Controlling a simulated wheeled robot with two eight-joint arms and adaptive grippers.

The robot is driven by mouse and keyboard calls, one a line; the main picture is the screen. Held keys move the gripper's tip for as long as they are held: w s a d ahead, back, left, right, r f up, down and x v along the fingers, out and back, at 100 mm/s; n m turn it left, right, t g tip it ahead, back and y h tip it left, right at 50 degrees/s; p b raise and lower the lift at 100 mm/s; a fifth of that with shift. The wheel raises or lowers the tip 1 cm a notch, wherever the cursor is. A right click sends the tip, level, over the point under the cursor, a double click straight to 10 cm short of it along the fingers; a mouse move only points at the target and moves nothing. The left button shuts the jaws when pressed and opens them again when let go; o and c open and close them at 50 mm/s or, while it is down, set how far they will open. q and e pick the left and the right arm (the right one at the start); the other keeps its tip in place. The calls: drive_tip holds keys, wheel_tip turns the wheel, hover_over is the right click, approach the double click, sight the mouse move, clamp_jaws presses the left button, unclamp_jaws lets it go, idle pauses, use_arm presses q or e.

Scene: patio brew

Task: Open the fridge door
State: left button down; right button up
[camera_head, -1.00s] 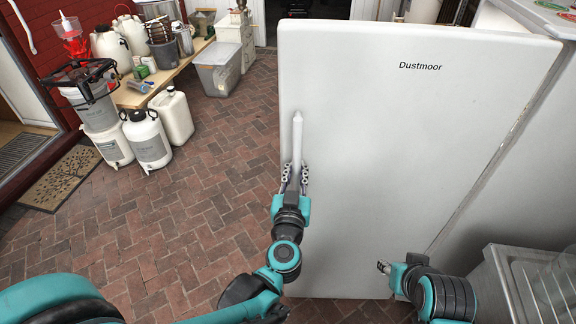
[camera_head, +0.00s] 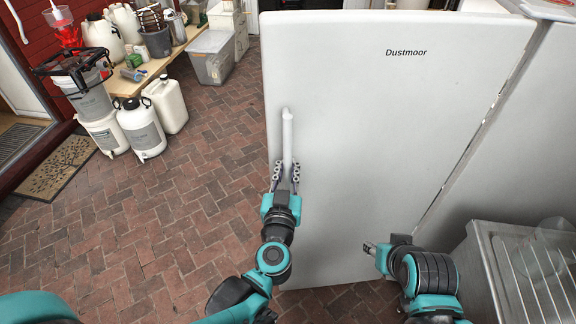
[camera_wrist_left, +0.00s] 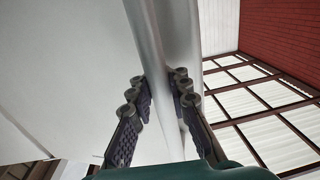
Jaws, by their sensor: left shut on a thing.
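The white fridge door (camera_head: 380,150), marked "Dustmoor", stands upright in front of me in the head view. A gap shows along its right edge, between it and the fridge body (camera_head: 500,120). Its pale vertical handle (camera_head: 288,135) is near the door's left edge. My left gripper (camera_head: 285,175) is shut on the lower part of the handle; in the left wrist view its fingers (camera_wrist_left: 160,95) lie on both sides of the handle (camera_wrist_left: 165,40). My right gripper (camera_head: 370,248) is low in front of the door's lower right, apart from the handle; its finger state is too small to tell.
A metal unit with a rack (camera_head: 490,265) stands at the lower right, close to my right arm. White jugs (camera_head: 142,128), buckets and a low wooden bench (camera_head: 160,72) stand at the upper left. A doormat (camera_head: 55,168) lies at the left. The brick floor (camera_head: 180,210) between is clear.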

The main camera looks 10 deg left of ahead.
use_arm(q)
drive_tip(key=c, duration=1.4)
unclamp_jaws()
drive_tip(key=shift+a, duration=0.1)
drive_tip(key=s, duration=0.7)
drive_tip(key=shift+s, duration=0.3)
drive_tip(key=shift+w+r, duration=0.15)
drive_tip(key=shift+r, duration=0.15)
drive_tip(key=w+d+r+m+g+h, duration=0.1)
drive_tip(key=d+r+m+h, duration=0.35)
drive_tip(key=h, duration=0.25)
drive_tip(key=s+a+f+n+g+y, duration=0.1)
drive_tip(key=s+a+f+g+y, duration=0.1)
drive_tip(key=s+a+f+g, duration=0.1)
drive_tip(key=s+a+f+n+g+y, duration=0.2)
drive_tip(key=a+f+g, duration=0.1)
drive_tip(key=a+f, duration=0.3)
drive_tip(key=s+a+f+n+g+y, duration=0.1)
drive_tip(key=s+a+f+g+y, duration=0.2)
drive_tip(key=a, duration=0.4)
drive_tip(key=shift+s+a+f+n+g, duration=0.15)
drive_tip(key=shift+a+f+g, duration=0.1)
drive_tip(key=shift+f, duration=0.35)
drive_tip(key=shift+s+a+f+n+g, duration=0.15)
drive_tip(key=shift+f+g, duration=0.1)
drive_tip(key=shift+f, duration=0.35)
